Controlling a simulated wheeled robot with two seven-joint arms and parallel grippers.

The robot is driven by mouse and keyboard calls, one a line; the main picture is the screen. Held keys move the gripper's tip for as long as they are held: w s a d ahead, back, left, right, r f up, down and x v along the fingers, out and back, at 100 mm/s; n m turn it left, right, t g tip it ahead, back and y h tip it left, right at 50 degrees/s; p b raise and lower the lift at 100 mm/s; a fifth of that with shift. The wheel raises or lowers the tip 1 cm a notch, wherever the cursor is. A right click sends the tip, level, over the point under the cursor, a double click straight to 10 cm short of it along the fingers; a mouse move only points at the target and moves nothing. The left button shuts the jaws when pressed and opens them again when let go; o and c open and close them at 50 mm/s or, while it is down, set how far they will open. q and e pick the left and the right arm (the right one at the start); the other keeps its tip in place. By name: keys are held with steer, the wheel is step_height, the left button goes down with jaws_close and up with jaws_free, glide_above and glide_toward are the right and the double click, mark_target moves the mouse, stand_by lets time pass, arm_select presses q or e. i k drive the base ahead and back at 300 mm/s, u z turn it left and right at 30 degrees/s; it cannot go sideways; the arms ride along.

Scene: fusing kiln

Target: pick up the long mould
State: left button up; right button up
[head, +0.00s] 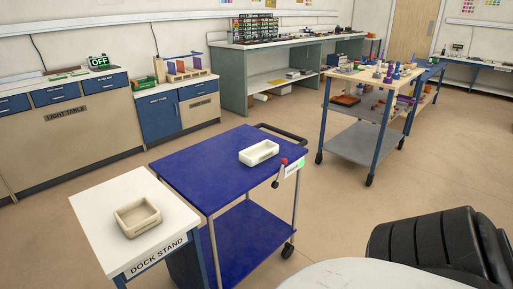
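A cream, open-topped rectangular mould (259,152) lies on the blue top of a cart, near its far right edge. It looks longer than it is wide. A second, more beige mould (137,216) with a squarer outline sits on the white top of the dock stand (176,210). Small lettering on its front side is too small to read. I cannot tell for sure which is the long mould; the one on the cart looks more elongated. Neither of my grippers is in view.
The blue cart (203,162) has a black handle, a lower shelf and a red-knobbed lever (283,162) on its right side. It stands close beside the dock stand. A cluttered trolley (362,142) stands further right. Cabinets line the back left; open floor lies between.

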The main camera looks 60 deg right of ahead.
mark_target(251, 156)
steer(key=i, duration=0.35)
steer(key=z, duration=1.05)
